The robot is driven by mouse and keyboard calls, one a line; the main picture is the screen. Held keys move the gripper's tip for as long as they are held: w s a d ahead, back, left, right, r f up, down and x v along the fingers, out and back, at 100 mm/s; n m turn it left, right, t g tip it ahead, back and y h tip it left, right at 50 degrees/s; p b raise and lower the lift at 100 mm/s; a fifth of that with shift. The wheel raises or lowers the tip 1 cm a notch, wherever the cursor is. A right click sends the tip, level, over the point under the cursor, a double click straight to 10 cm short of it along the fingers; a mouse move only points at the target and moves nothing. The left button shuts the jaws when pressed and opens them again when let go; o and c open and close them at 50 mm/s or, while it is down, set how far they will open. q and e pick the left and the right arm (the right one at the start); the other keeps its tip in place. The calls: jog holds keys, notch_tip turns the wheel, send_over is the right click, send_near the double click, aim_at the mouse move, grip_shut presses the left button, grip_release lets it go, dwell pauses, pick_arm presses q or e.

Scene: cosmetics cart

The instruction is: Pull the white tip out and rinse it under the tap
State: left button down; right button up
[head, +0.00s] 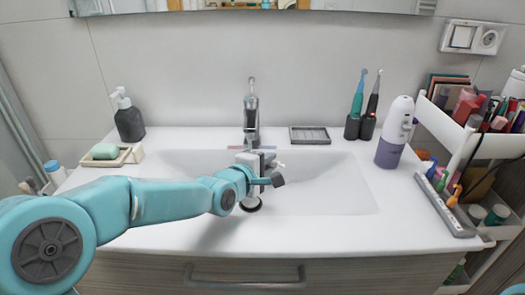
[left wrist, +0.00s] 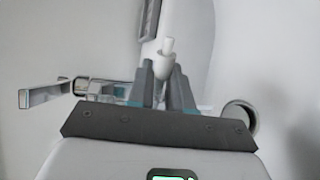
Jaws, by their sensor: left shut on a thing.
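My left gripper (head: 268,163) is over the basin, just in front of and below the tap (head: 251,110). It is shut on the small white tip (left wrist: 166,62), which stands up between the two grey fingers in the left wrist view; a small white piece also pokes out beside the gripper in the head view (head: 281,166). The tap shows as a chrome bar (left wrist: 48,96) at the left of the wrist view. No water stream can be made out. A white and purple bottle-like device (head: 394,135) stands on the counter, right of the basin. My right gripper is out of view.
The white basin (head: 335,185) is clear to the right, with a dark round drain (head: 250,204) under my gripper. Two toothbrushes (head: 357,95) in dark holders and a grey tray (head: 309,135) stand behind. A soap dispenser (head: 128,118) and soap dish (head: 112,156) are left; a loaded cart (head: 470,145) is right.

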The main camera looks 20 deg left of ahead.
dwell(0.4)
pick_arm(q)
jog(key=s+d+r+p, duration=0.2)
jog(key=s+r, duration=0.2)
jog(key=r, duration=0.1)
jog(key=shift+s, duration=0.25)
jog(key=shift+d, duration=0.1)
dwell(0.5)
